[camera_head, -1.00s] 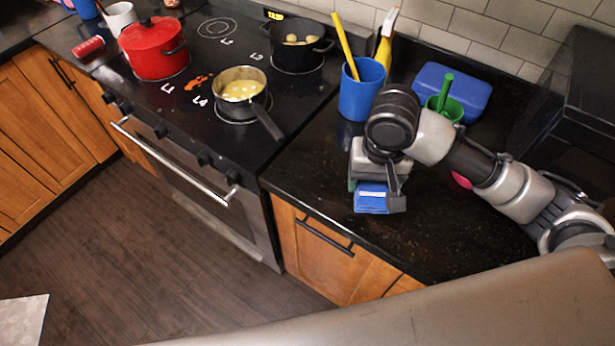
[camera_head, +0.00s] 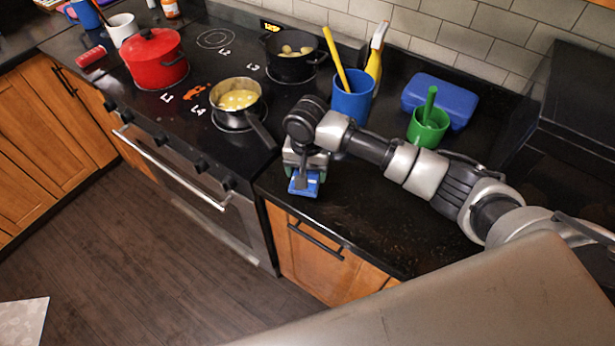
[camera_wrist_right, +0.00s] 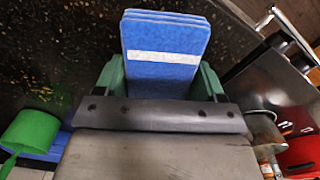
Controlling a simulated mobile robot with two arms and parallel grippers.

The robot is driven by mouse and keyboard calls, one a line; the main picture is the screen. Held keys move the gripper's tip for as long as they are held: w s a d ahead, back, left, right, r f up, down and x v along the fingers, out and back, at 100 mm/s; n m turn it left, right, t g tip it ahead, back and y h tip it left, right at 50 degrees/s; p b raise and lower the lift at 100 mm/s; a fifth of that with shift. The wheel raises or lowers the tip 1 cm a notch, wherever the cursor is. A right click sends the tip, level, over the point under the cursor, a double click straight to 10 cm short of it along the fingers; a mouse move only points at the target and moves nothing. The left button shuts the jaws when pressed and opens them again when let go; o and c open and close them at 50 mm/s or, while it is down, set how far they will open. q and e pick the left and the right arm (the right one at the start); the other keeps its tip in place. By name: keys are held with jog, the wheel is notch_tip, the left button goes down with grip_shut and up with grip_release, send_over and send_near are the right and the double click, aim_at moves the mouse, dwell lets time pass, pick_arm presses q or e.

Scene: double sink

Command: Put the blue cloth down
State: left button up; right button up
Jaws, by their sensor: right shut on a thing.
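The blue cloth (camera_head: 305,186) is a folded stack at the tip of my right gripper (camera_head: 304,172), close to the left end of the black counter beside the stove. In the right wrist view the cloth (camera_wrist_right: 165,45) shows a white stripe and sits between the green fingers of my right gripper (camera_wrist_right: 163,80), which is shut on it. The counter surface lies beneath it; I cannot tell whether the cloth touches it. My left gripper is not in view.
A blue cup (camera_head: 352,98) with a yellow-handled tool, a green cup (camera_head: 427,128) and a blue box (camera_head: 440,98) stand at the back of the counter (camera_head: 375,220). The stove holds a saucepan (camera_head: 237,98), a red pot (camera_head: 155,58) and a black pot (camera_head: 292,66). The counter's front right is clear.

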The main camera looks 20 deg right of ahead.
jog(key=shift+f+p, duration=0.3)
jog(key=shift+f, duration=1.5)
jog(key=o, duration=0.9)
jog(key=shift+f, duration=0.1)
notch_tip(320, 180, up, 12)
jog(key=shift+r+b, duration=0.15)
jog(key=shift+b, duration=0.55)
